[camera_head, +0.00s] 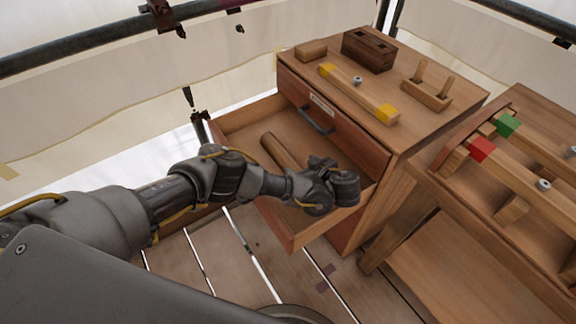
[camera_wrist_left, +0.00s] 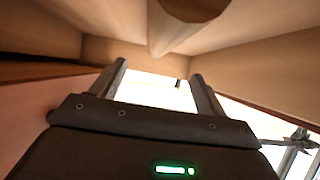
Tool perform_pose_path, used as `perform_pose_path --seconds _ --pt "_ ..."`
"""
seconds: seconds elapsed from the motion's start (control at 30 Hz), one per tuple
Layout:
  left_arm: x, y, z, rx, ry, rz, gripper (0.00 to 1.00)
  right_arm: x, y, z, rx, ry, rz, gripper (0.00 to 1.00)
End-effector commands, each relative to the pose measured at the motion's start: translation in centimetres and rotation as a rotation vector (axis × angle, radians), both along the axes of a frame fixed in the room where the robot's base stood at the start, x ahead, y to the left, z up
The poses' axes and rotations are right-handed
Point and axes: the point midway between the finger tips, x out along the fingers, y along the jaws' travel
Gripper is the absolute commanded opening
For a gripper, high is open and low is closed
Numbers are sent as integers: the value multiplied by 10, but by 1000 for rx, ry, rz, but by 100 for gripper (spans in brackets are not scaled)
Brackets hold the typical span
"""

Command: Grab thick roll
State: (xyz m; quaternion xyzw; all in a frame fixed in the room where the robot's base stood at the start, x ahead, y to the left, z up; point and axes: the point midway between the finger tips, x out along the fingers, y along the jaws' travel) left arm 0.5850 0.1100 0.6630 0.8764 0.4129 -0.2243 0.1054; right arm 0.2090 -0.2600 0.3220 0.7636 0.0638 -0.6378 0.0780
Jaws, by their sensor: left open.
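A thick wooden roll (camera_head: 281,152) lies in the open drawer (camera_head: 229,128) of the wooden cabinet; my left arm hides its near end. In the left wrist view the roll (camera_wrist_left: 168,30) runs in from the top edge, beyond the fingertips and apart from them. My left gripper (camera_head: 343,186) is over the near right part of the drawer. It also shows in the left wrist view (camera_wrist_left: 160,80), with its two fingers spread and nothing between them. My right gripper is not in view.
The cabinet top holds a yellow-ended bar (camera_head: 358,93), a dark block (camera_head: 368,50), a small wooden block (camera_head: 311,50) and a pegged stand (camera_head: 427,88). The drawer walls surround the roll. A second bench with a red-and-green-marked wooden assembly (camera_head: 520,165) stands at right.

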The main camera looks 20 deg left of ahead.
Motion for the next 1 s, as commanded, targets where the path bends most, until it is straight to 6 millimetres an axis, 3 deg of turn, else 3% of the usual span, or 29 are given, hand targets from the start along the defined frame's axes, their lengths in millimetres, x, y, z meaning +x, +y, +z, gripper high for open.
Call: perform_pose_path --seconds 0.1,0.37,0.77,1.0 --pt "0 -1 -12 0 0 -1 74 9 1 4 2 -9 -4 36" --pt "2 1 -14 0 0 -1 74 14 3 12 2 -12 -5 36" --pt "18 21 -28 1 1 0 74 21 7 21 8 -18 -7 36" --pt "38 45 -44 0 0 0 74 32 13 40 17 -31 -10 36"
